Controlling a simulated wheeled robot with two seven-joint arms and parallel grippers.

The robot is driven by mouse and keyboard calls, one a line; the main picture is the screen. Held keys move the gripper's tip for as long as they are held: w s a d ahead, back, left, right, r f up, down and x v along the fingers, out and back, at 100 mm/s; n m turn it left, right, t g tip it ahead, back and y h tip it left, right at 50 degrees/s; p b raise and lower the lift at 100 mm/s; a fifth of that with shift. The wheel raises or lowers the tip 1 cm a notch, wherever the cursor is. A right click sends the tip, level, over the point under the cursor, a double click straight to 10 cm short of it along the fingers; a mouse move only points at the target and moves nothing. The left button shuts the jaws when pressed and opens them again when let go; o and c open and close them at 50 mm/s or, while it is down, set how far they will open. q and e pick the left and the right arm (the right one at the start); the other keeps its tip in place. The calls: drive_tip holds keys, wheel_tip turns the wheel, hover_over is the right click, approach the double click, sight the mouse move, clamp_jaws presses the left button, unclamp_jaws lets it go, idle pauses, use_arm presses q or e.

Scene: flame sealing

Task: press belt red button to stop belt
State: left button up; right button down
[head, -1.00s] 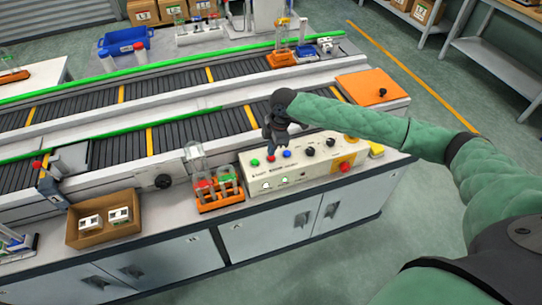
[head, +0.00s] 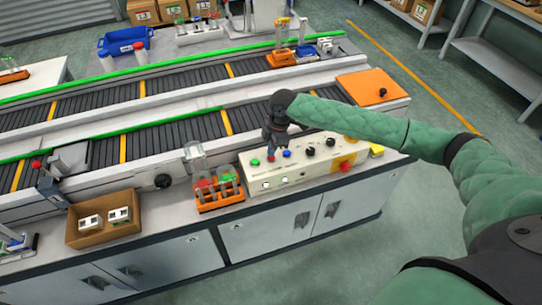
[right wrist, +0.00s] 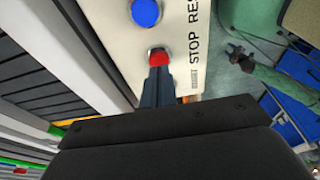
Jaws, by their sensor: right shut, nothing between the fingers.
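The red button (head: 271,158) is on the cream control box at the front of the conveyor, between a green button (head: 255,162) and a blue button (head: 287,154). In the right wrist view the red button (right wrist: 160,57) sits beside the word STOP. My right gripper (right wrist: 157,72) is shut and empty, with its fingertips at the red button, seemingly touching it and covering part of it. In the head view my right gripper (head: 273,148) points down just above the button. A green arm with a dark gripper (right wrist: 238,58), likely my left, shows small in the right wrist view.
The box also carries black knobs and a larger red button on yellow (head: 346,166). An orange rack with tubes (head: 220,196) stands just left of the box. A cardboard tray (head: 104,232) lies farther left. The conveyor belt (head: 180,137) runs behind.

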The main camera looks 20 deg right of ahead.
use_arm(q)
drive_tip(key=shift+f, duration=0.15)
use_arm(e)
drive_tip(key=shift+f, duration=0.65)
idle(0.4)
drive_tip(key=shift+r, duration=0.25)
drive_tip(key=shift+r+p, duration=1.2)
drive_tip(key=shift+r, duration=0.1)
drive_tip(key=shift+r+p, duration=0.95)
drive_tip(key=shift+r, duration=0.2)
use_arm(q)
drive_tip(key=s+a+f+g+p, duration=0.1)
drive_tip(key=s+a+f+p, duration=0.1)
drive_tip(key=s, duration=1.2)
drive_tip(key=shift+s+a, duration=0.15)
drive_tip(key=shift+a, duration=0.35)
use_arm(e)
drive_tip(key=shift+r, duration=1.3)
